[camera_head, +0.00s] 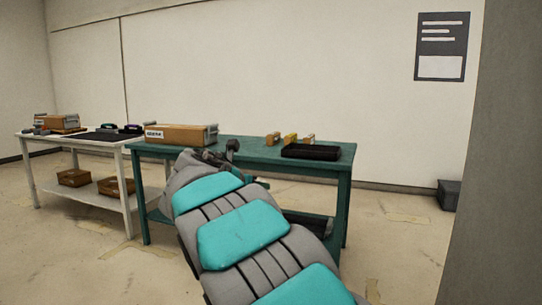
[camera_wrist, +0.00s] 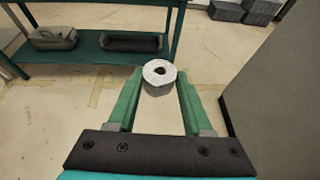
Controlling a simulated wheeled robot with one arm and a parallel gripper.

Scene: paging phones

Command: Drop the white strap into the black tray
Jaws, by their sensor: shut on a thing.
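My gripper (camera_wrist: 158,84) shows in the wrist view with its two green fingers shut on a white roll, which I take for the white strap (camera_wrist: 151,69). The strap is held at the fingertips, in the air over the floor, in front of the green table. A black tray (camera_head: 311,152) lies on the right part of the green table's top in the head view. My arm reaches toward the table and hides its own end there, so the strap cannot be made out in that view.
The green table (camera_head: 255,147) also bears a cardboard box (camera_head: 180,134) and several small brown items (camera_head: 290,138). A white table (camera_head: 55,147) with boxes stands left. Its shelf holds brown boxes (camera_head: 73,178). In the wrist view, a grey wall or panel (camera_wrist: 275,105) stands close at right.

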